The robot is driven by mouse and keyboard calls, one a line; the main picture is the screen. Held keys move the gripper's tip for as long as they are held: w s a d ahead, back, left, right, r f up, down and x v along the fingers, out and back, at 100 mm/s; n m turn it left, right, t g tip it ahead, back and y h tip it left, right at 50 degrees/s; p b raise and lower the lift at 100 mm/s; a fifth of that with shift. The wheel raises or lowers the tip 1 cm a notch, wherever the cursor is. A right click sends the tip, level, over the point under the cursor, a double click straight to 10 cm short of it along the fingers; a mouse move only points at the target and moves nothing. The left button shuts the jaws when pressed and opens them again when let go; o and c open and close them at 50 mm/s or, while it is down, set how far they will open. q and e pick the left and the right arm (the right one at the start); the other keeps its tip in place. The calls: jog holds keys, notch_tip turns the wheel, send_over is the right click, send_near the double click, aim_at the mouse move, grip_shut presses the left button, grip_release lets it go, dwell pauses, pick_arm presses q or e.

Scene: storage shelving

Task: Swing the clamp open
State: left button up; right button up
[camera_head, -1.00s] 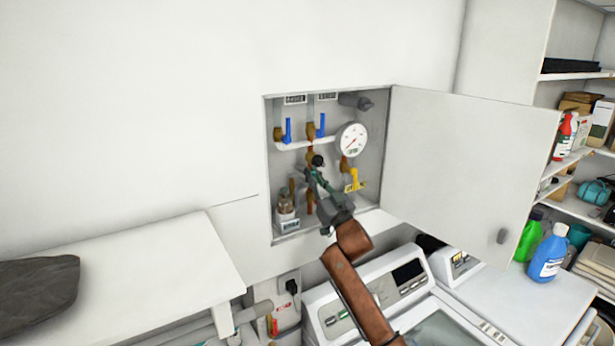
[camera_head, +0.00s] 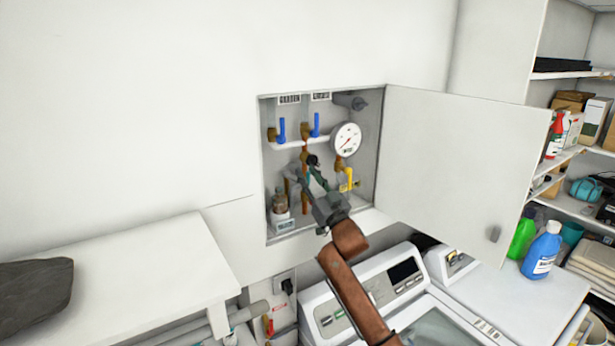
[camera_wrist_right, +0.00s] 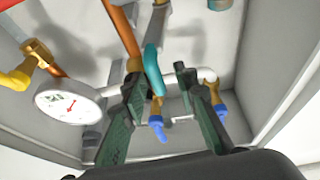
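A teal curved piece (camera_wrist_right: 153,70), which looks like the clamp's handle, shows in the right wrist view beside a copper pipe. In the head view it is small and mostly hidden by my gripper, so the clamp's exact position cannot be told. My right gripper (camera_head: 311,177) reaches into the open wall cabinet (camera_head: 263,150). In the wrist view its two green-and-black fingers (camera_wrist_right: 160,88) are apart, with the teal piece between them, nearer the left finger. Whether they touch it is unclear. My left gripper is not in view.
The cabinet holds a pressure gauge (camera_head: 346,139), blue valve levers (camera_head: 316,125), a yellow valve (camera_head: 347,180) and a jar-like fitting (camera_head: 280,203). Its door (camera_head: 455,170) stands open to the right. A white machine (camera_head: 365,295) stands below; a white tabletop (camera_head: 150,270) is at left.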

jog(key=v, duration=1.2)
jog(key=shift+a+f, duration=0.1)
jog(key=shift+c, duration=0.4)
